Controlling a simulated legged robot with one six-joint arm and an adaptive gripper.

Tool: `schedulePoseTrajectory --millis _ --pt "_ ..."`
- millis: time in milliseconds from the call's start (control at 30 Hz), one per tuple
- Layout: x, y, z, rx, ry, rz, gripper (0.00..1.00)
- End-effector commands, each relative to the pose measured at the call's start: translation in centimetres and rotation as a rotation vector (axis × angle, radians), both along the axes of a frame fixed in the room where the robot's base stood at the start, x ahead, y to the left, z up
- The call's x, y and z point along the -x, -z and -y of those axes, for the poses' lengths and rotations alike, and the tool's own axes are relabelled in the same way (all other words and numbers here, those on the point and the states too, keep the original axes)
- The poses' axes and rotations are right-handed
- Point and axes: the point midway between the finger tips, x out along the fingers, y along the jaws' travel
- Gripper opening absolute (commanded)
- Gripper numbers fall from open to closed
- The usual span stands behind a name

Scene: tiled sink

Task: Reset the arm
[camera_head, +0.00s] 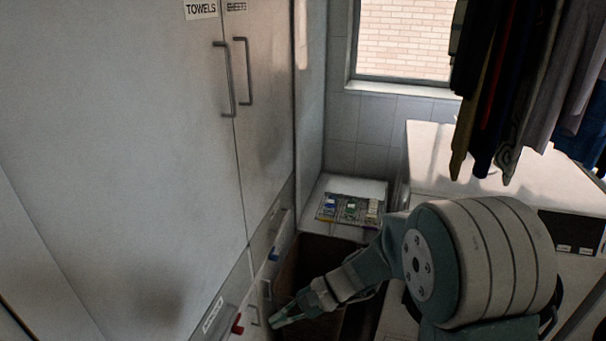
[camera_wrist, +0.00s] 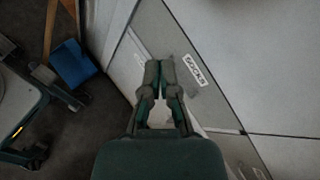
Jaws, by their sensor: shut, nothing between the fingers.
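My gripper (camera_head: 284,318) is at the lower middle of the head view, close to the lower part of the white cabinet (camera_head: 110,150). My arm reaches to it from the lower right. In the wrist view my gripper (camera_wrist: 166,64) points away from the camera, with its two fingers together and nothing between them. A cabinet front with a "SOCKS" label (camera_wrist: 195,70) lies just past the fingertips, to the right. I cannot tell whether the fingertips touch it.
Tall cabinet doors have grey handles (camera_head: 226,80). A tray of small items (camera_head: 349,208) sits on a low ledge below the window (camera_head: 404,38). Clothes (camera_head: 530,80) hang above a white-topped unit (camera_head: 440,150) at right. A blue object (camera_wrist: 72,65) lies on the dark floor.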

Motion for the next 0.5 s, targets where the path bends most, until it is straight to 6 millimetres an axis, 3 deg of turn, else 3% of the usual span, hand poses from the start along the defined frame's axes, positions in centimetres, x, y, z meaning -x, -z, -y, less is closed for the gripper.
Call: schedulePoseTrajectory --millis 100,500 --pt "1.3 -1.9 1.4 0.072 -0.052 0.095 0.0" --pt "5.5 -6.2 6.8 0.342 -0.197 0.407 0.0"
